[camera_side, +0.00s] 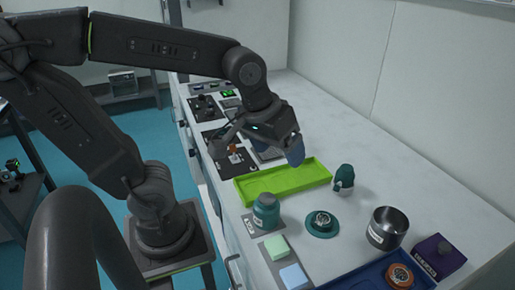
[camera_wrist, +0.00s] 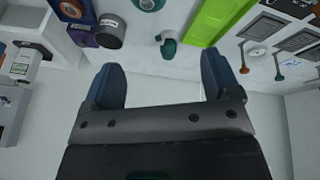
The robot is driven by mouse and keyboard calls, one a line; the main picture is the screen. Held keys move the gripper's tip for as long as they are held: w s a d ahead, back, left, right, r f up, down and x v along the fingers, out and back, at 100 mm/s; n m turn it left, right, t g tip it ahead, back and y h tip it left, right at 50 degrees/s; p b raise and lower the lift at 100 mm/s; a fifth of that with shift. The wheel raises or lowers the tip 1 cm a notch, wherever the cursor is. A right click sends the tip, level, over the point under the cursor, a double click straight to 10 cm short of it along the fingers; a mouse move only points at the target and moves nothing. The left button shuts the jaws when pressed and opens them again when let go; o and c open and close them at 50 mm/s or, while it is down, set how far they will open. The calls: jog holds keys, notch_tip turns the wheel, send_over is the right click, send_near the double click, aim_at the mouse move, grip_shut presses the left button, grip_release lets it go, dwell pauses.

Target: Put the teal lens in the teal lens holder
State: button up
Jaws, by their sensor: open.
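A flat teal disc with a round, light centre (camera_side: 322,223), which looks like the teal lens, lies on the white bench. It also shows at the top edge of the wrist view (camera_wrist: 148,4). A small upright teal piece with a rounded top (camera_side: 344,179) stands by the corner of the green tray; it may be the teal lens holder, but I cannot be sure. It also shows in the wrist view (camera_wrist: 168,45). My gripper (camera_side: 296,152) is open and empty, above the bench beyond the green tray. Its blue fingers (camera_wrist: 160,65) are wide apart and touch neither teal piece.
A green tray (camera_side: 262,190) lies mid-bench. A teal jar (camera_side: 266,211), a metal cup (camera_side: 387,228), a purple box (camera_side: 437,257) and a blue tray (camera_side: 345,283) holding an orange-ringed disc (camera_side: 400,276) stand nearer the camera. The right side of the bench is clear.

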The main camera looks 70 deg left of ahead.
jog(key=s+m, duration=0.1)
jog(key=s+m+t, duration=0.1)
jog(key=m, duration=0.1)
jog(key=s+m, duration=0.1)
jog(key=s, duration=0.1)
jog(key=shift+s+a+r+m, duration=0.1)
jog(key=shift+a+r+m, duration=0.1)
jog(key=shift+a+m, duration=0.1)
dwell(2.2)
